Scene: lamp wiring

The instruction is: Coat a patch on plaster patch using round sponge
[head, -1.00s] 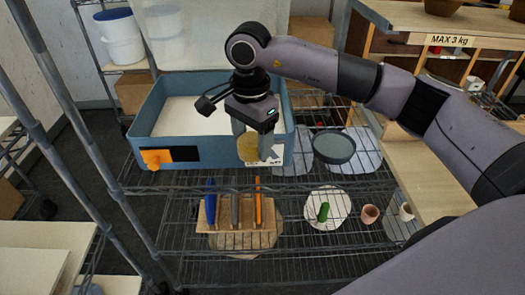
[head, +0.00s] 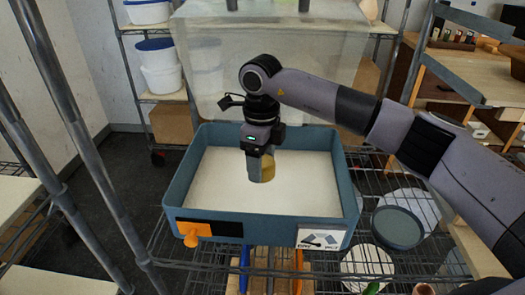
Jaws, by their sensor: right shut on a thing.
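My right gripper (head: 261,167) points down and is shut on the round sponge (head: 267,170), a yellow piece partly hidden between its fingers. The gripper is over the middle of a blue rectangular box (head: 350,200) with a flat white surface (head: 225,190) inside. I cannot tell whether the sponge touches this surface. No separate plaster patch can be made out; the white surface may be it. My left gripper is not in view.
The box stands on a wire shelf (head: 195,268), with a clear upright panel (head: 290,60) behind it. A round grey dish (head: 398,228) lies at the right. Metal posts (head: 75,130) rise at the left.

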